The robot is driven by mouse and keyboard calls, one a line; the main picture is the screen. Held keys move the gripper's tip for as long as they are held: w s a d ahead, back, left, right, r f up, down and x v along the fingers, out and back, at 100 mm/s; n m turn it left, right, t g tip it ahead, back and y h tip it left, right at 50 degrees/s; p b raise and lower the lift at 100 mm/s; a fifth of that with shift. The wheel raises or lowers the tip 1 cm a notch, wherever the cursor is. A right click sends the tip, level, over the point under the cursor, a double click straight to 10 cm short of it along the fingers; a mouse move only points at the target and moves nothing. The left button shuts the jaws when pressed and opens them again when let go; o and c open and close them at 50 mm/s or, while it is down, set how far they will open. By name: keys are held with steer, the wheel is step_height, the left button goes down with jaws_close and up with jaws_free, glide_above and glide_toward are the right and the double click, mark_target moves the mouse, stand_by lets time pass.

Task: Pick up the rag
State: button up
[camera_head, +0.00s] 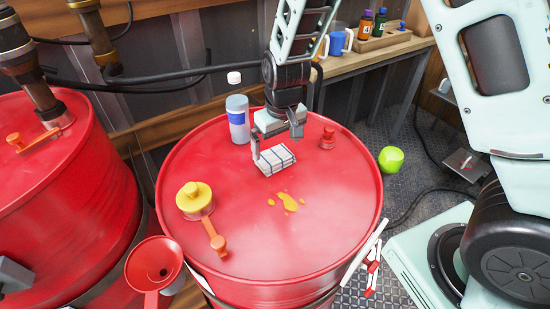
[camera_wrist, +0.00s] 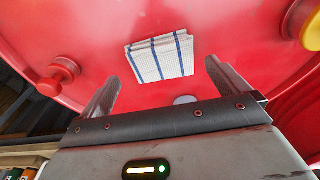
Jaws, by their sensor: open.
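The rag (camera_head: 274,159) is a folded white cloth with blue stripes. It lies on top of the red barrel (camera_head: 300,240), toward the far side. In the wrist view the rag (camera_wrist: 160,57) shows ahead of and between my two fingers. My gripper (camera_head: 276,147) is open with nothing between its fingers, right at the rag in the head view. In the wrist view my gripper (camera_wrist: 160,88) has its fingers spread wider than the rag. I cannot tell whether a finger touches the cloth.
A grey spray can (camera_head: 238,120) stands left of my gripper, with a white cap above it. A red cap (camera_head: 327,138), a yellow cap (camera_head: 194,198) with an orange lever, and a yellow spill (camera_head: 288,202) are on the barrel. A red funnel (camera_head: 154,265) hangs at front left.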

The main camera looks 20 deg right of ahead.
mark_target(275, 156)
steer(key=shift+w+a+f+p, duration=0.1)
steer(key=shift+w+f+p, duration=0.1)
steer(key=shift+f, duration=0.7)
steer(key=shift+w+d+f+p, duration=0.1)
steer(key=shift+w+f+p, duration=0.1)
steer(key=shift+f, duration=0.7)
steer(key=shift+w+a+f+p, duration=0.1)
steer(key=shift+w+f+p, duration=0.1)
steer(key=shift+f, duration=0.7)
steer(key=c, duration=0.7)
